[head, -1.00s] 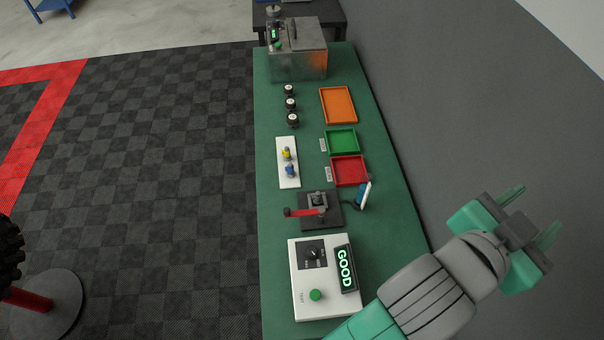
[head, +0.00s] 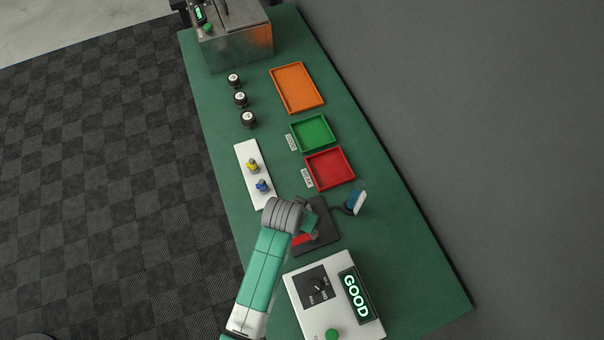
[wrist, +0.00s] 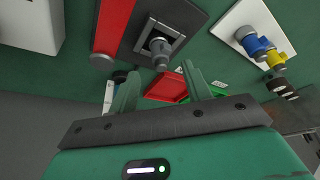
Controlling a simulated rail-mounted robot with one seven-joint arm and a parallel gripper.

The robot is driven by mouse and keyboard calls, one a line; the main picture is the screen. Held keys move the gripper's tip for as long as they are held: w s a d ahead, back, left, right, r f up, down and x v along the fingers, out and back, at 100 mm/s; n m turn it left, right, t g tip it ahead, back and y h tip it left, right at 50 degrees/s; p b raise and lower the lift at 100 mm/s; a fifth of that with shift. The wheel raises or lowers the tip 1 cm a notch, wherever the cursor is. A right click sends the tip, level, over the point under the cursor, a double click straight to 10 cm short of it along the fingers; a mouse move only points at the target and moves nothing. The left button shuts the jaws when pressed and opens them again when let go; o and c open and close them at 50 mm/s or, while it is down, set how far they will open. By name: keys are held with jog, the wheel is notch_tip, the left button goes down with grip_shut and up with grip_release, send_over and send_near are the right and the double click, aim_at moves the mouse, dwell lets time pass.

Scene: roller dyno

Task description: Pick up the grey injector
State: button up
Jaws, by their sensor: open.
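The grey injector (wrist: 161,52) sits in the square socket of a dark fixture plate (wrist: 190,18) in the wrist view. A red lever (wrist: 112,32) lies beside it. My gripper (wrist: 160,72) is open, its two green fingers apart with nothing visible between them. In the wrist picture the injector appears just beyond the fingertips, roughly centred between them; touch cannot be told. In the head view my wrist covers the injector and most of the fixture plate (head: 326,237).
The white control box (head: 305,290) reading GOOD stands nearby. A blue-and-white tool (head: 357,202), red tray (head: 330,169), green tray (head: 312,132) and orange tray (head: 298,88) lie along the bench. A white rack (head: 246,160) holds blue (head: 262,186) and yellow (head: 252,166) injectors.

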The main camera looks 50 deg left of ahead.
jog(key=x, duration=0.5)
jog(key=shift+w+a+f, duration=0.1)
jog(key=shift+w, duration=0.1)
grip_shut()
